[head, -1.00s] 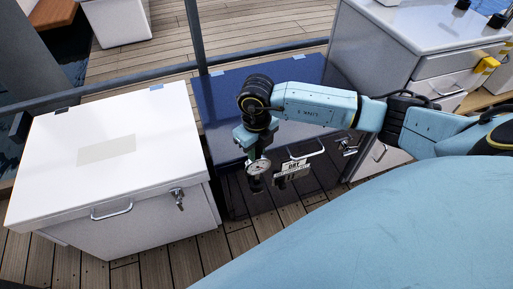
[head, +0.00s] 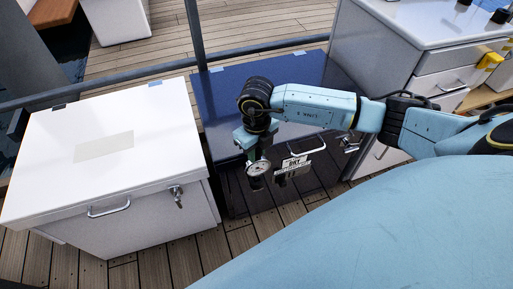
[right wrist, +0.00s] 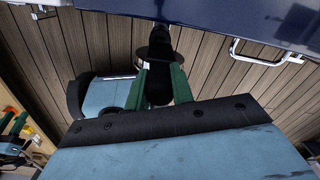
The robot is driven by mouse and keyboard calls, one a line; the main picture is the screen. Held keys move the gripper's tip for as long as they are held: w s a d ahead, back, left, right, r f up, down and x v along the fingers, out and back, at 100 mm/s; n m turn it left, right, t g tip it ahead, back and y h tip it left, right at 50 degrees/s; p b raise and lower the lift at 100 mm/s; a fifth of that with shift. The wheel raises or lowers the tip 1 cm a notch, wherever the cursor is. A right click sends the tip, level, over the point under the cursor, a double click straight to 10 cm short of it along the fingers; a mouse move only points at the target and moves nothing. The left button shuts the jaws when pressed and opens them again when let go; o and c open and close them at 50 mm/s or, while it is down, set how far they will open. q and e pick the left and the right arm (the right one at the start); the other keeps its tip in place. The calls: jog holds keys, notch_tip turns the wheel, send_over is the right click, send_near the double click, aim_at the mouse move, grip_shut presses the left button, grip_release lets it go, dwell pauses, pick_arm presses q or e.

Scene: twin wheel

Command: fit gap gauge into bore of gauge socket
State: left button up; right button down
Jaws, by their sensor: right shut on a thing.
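My right gripper (head: 257,156) hangs down in front of the blue-lidded chest in the head view. It is shut on the gap gauge (head: 258,168), which shows a round white dial face and a dark lower part. In the right wrist view, the green fingers of this gripper (right wrist: 160,88) stand on either side of a dark upright part of the gauge (right wrist: 157,68), with a round disc beyond it. I cannot make out the gauge socket or its bore in either view. My left gripper is not in view.
A white chest (head: 50,150) stands to the left. White drawers (head: 440,82) stand at the right. Plank deck (head: 160,265) lies open in front; a rail runs behind.

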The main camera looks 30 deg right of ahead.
jog(key=shift+f+b, duration=0.7)
jog(key=shift+f, duration=0.3)
jog(key=c, duration=1.1)
grip_release()
notch_tip(320, 180, up, 14)
jog(key=p, duration=0.4)
jog(key=shift+f, duration=0.25)
jog(key=shift+f, duration=0.1)
